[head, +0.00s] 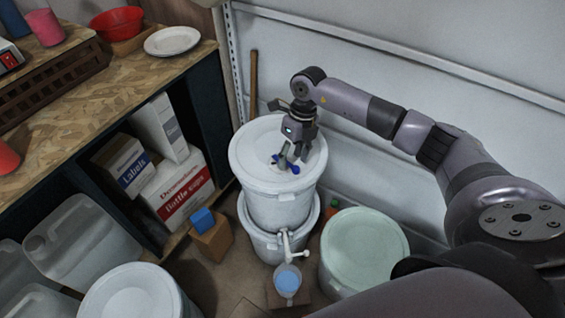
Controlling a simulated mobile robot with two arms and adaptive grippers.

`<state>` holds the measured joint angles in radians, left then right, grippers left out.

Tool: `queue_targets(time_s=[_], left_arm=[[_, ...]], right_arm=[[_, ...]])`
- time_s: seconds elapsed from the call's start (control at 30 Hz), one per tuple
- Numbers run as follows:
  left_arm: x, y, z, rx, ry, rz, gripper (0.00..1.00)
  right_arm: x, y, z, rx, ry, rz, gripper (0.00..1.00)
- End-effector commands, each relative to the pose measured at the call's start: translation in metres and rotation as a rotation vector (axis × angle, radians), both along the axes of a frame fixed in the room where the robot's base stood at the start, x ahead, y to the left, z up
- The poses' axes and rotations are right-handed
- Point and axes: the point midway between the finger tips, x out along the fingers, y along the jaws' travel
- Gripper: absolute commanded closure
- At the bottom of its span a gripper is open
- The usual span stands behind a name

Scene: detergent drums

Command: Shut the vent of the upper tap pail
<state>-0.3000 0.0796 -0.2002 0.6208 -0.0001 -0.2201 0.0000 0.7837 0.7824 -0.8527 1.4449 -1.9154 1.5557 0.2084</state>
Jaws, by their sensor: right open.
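The upper tap pail (278,205) is a white drum with a white lid, stacked on a lower white pail (258,241). A small blue vent (294,169) sits near the middle of its lid. My right gripper (286,160) points down over the lid with its fingers open around or right beside the vent, partly hiding it. I cannot tell whether the fingers touch it. A white tap (288,245) sticks out at the front of the stack, above a cup of blue liquid (287,282). My left gripper is not in view.
A pale green-lidded drum (364,247) stands right of the stack, and another white drum (138,294) is at the front left. A wooden counter with shelves (75,115) fills the left. The wall is close behind the pails.

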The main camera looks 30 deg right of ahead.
Motion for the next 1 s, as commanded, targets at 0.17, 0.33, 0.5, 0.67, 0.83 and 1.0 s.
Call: queue_targets(time_s=[0.17, 0.33, 0.5, 0.67, 0.83, 1.0], left_arm=[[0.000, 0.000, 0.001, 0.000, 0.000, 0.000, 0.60], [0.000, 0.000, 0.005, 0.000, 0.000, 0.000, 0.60], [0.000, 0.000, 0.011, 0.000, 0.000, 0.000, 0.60], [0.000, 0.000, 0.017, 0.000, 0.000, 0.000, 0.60], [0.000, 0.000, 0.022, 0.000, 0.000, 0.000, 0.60], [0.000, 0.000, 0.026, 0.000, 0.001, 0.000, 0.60]], right_arm=[[0.000, 0.000, 0.001, 0.000, 0.000, 0.000, 0.49], [0.001, -0.001, 0.008, 0.000, -0.001, 0.000, 0.49], [0.001, -0.004, 0.018, 0.001, -0.001, 0.000, 0.49], [0.002, -0.006, 0.027, 0.000, 0.000, 0.000, 0.49], [0.003, -0.009, 0.037, -0.001, 0.000, 0.000, 0.49], [0.003, -0.011, 0.044, -0.001, 0.000, 0.000, 0.49]])
